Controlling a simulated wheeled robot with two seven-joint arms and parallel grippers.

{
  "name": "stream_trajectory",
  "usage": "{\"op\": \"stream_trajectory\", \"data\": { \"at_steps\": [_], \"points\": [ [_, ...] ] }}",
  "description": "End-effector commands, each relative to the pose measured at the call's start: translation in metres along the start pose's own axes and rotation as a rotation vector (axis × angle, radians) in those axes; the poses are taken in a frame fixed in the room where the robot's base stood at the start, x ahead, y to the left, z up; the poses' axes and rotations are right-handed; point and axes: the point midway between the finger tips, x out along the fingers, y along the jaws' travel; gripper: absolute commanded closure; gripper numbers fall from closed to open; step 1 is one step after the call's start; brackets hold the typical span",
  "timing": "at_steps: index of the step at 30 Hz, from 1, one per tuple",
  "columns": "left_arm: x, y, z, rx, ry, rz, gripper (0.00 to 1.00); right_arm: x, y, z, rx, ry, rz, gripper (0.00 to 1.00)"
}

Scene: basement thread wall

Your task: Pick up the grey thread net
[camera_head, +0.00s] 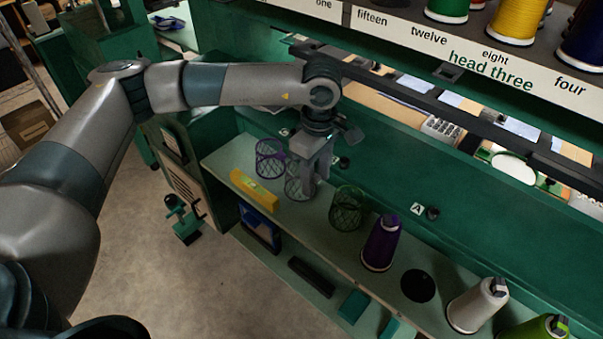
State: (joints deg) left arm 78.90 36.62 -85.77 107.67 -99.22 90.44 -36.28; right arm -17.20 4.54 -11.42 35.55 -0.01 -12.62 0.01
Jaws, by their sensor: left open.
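The grey thread net (293,188) is a small mesh cup standing on the pale green shelf (325,228). It is between a purple net (268,160) and a green net (347,208). My left gripper (309,186) points down at the grey net, its fingers covering the net's right part. It is open; whether a finger is inside the net or only in front of it, and whether they touch, I cannot tell. My right gripper is not in view.
A yellow level (254,190) lies at the shelf's front left. A purple cone (381,243), a black disc (417,286) and a white cone (476,306) are to the right. The green back wall and the label rail (480,60) with spools above bound the space.

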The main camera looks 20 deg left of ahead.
Motion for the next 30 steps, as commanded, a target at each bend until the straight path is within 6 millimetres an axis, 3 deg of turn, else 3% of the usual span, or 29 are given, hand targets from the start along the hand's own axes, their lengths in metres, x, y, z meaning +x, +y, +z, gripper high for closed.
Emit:
{"op": "stream_trajectory", "data": {
  "at_steps": [16,17,21,22,30],
  "points": [
    [0.0058,0.0002,0.0002,0.000,-0.001,0.001,0.60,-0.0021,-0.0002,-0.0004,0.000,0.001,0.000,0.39],
    [0.0058,0.0002,0.0002,0.000,-0.001,0.001,0.62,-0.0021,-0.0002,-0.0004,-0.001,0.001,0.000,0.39],
    [0.0057,0.0002,0.0002,0.000,-0.001,0.001,0.95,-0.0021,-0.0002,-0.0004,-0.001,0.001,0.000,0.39],
    [0.0057,0.0002,0.0002,0.000,-0.001,0.001,1.00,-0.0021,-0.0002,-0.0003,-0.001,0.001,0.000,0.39],
    [0.0057,0.0002,0.0002,0.000,-0.001,0.001,1.00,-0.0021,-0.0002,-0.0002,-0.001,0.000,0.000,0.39]
  ]
}}
